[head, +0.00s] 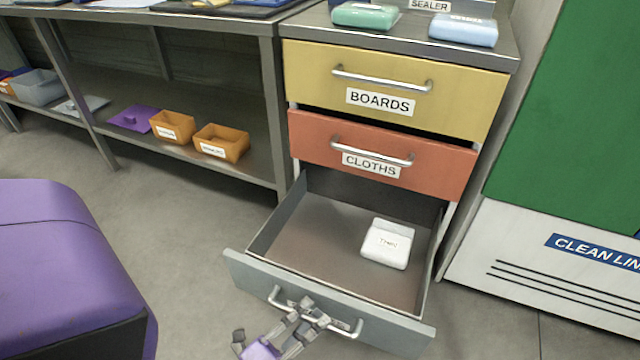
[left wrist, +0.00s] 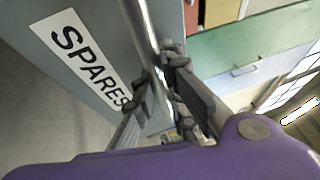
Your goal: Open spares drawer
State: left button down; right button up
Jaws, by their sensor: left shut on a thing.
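The spares drawer (head: 400,328) is the grey bottom drawer of the cabinet, and it stands pulled well out. A white box-like item (head: 388,244) with a label lies inside it, toward the right. My left gripper (head: 307,312) is shut on the bar handle (head: 345,327) at the drawer's front. In the left wrist view the fingers (left wrist: 158,88) sit around the handle bar (left wrist: 143,28), beside the SPARES label (left wrist: 82,58). My right gripper does not show.
Above are the shut yellow BOARDS drawer (head: 468,98) and the red CLOTHS drawer (head: 435,165). A shelf with orange bins (head: 222,143) is at left. A green and white unit (head: 560,290) stands at right.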

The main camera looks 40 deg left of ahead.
pick_arm(q)
jog(key=shift+s+d, duration=0.1)
jog(key=shift+s, duration=0.3)
jog(key=shift+f, duration=0.1)
jog(key=c, duration=1.8)
grip_release()
jog(key=shift+o, duration=0.2)
jog(key=shift+s, duration=0.1)
jog(key=v, duration=1.2)
